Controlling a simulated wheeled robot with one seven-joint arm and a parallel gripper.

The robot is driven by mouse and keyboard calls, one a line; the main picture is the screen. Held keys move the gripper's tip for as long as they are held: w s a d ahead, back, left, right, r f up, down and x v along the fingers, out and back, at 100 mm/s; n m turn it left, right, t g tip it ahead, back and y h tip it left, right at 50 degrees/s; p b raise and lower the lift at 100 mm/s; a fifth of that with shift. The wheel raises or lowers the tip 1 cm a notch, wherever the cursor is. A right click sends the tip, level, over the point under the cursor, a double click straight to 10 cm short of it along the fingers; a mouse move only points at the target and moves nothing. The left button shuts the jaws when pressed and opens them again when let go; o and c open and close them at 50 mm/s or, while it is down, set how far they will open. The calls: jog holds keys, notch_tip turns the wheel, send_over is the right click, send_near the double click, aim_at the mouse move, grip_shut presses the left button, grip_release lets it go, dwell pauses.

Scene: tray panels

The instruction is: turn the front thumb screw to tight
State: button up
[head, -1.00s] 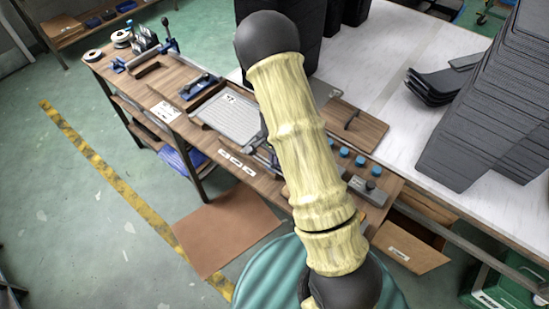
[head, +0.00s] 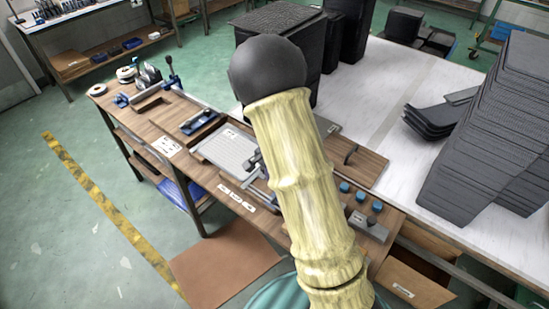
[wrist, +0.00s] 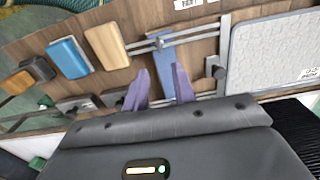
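My gripper (wrist: 162,84) shows in the wrist view as two purple fingers standing apart, with nothing held between them. Beyond the fingers lies a blue bar (wrist: 164,60) across metal rails (wrist: 190,37). A small silver screw-like part (wrist: 160,42) sits on the bar, and a dark knob (wrist: 216,70) stands on the rail beside a grey textured panel (wrist: 270,55). I cannot tell which of these is the front thumb screw or how tight it is. In the head view my arm hides the gripper and part of the rail fixture (head: 258,182); the panel (head: 228,150) lies left of it.
Blue and wooden blocks (wrist: 67,58) lie left of the fingers in the wrist view. The wooden bench (head: 185,135) also carries a grey block (head: 368,226) and several blue round caps (head: 360,195). Stacked black panels (head: 480,135) stand on the white table (head: 385,85).

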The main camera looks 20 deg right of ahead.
notch_tip(320, 180, up, 9)
dwell(0.7)
jog(key=s+r+n+t, duration=0.2)
jog(key=s+r+n, duration=0.1)
jog(key=s+n, duration=0.8)
jog(key=s, duration=0.4)
jog(key=shift+a+t, duration=0.25)
jog(key=shift+t, duration=0.05)
dwell(0.5)
